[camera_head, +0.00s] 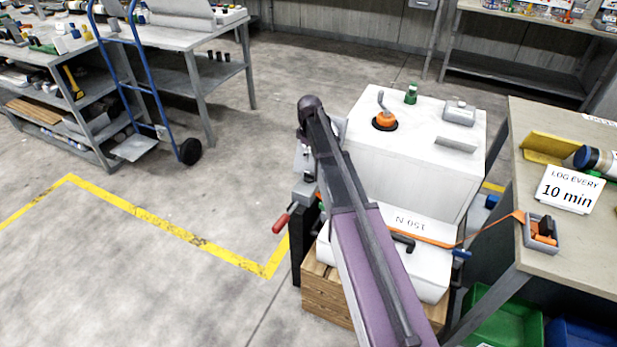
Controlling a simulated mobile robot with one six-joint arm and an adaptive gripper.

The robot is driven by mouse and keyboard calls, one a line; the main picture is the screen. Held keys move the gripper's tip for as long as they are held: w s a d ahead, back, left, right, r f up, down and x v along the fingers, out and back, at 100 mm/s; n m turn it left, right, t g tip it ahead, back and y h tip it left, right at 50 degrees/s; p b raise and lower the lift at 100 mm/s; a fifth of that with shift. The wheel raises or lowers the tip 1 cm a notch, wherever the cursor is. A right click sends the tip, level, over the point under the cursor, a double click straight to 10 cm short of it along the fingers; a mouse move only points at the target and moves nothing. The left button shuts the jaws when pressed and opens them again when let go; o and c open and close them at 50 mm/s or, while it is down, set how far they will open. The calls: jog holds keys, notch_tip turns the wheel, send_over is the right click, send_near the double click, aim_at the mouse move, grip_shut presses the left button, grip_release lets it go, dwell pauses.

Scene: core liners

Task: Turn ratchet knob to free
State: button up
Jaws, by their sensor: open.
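A white box-shaped machine (408,172) stands on a wooden crate base (327,292). On its top is an orange round knob (384,121) on a black ring, with a grey bent handle rising from it. I cannot tell whether this is the ratchet knob. An orange strap (428,240) crosses the front by a "150 N" label and runs right to the bench. A red-handled lever (282,222) sticks out at the left side. My arm crosses in front of the machine and hides part of its left side. I cannot make out my gripper.
A bench (570,262) at right holds a "LOG EVERY 10 min" sign (570,190) and a small grey tray (527,236). A blue hand truck (147,90) and cluttered benches stand at left. The floor inside the yellow line (170,230) is clear.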

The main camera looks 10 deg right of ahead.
aim_at(309, 173)
jog(key=shift+f+b, duration=4.05)
jog(key=shift+f, duration=0.25)
jog(key=shift+c, duration=0.2)
grip_shut()
jog(key=shift+a, duration=0.25)
jog(key=shift+d, duration=0.2)
